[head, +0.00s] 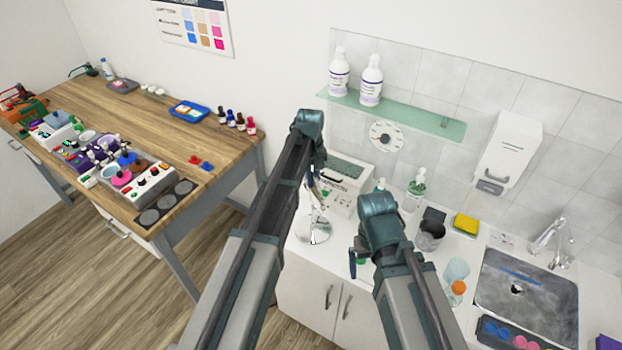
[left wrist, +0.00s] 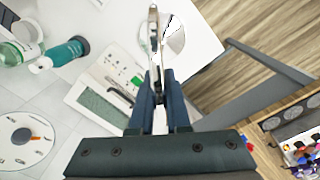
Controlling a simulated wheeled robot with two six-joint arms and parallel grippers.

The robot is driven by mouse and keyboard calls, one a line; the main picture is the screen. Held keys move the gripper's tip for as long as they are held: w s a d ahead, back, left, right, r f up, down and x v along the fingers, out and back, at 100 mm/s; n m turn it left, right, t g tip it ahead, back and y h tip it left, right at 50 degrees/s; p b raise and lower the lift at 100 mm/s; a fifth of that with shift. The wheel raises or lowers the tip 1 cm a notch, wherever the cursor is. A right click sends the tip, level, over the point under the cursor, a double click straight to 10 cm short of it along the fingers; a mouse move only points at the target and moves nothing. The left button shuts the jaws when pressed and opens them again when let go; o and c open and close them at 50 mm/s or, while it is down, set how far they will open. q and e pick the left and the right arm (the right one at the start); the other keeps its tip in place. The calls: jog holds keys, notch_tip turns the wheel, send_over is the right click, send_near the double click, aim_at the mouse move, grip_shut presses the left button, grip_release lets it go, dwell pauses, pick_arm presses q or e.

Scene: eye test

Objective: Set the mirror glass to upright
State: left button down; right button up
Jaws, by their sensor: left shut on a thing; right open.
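The mirror stands on the white counter below the glass shelf. Its round shiny base (head: 313,232) shows in the head view, and the base also shows in the left wrist view (left wrist: 176,34). The mirror glass (left wrist: 153,36) appears as a thin, nearly edge-on strip beside the base in the left wrist view. My left gripper (left wrist: 158,88) points down at it and is shut on its near edge. In the head view my left gripper (head: 320,190) partly hides the glass, so its exact tilt is hard to tell. My right gripper (head: 359,264) is open and empty, above the counter to the right.
A white box with a grey-green top (head: 347,178) stands right behind the mirror. Soap bottle (head: 415,190), black-lidded jar (head: 430,235), yellow sponge (head: 466,224) and sink (head: 527,290) lie further right. A wooden workbench (head: 190,150) full of items stands left, across a gap.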

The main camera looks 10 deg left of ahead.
pick_arm(q)
jog(key=shift+s+d, duration=0.1)
dwell(0.3)
jog(key=c, duration=0.9)
grip_release()
notch_tip(320, 180, up, 8)
jog(key=p, duration=0.7)
jog(key=shift+f+p, duration=0.25)
jog(key=shift+p, duration=0.05)
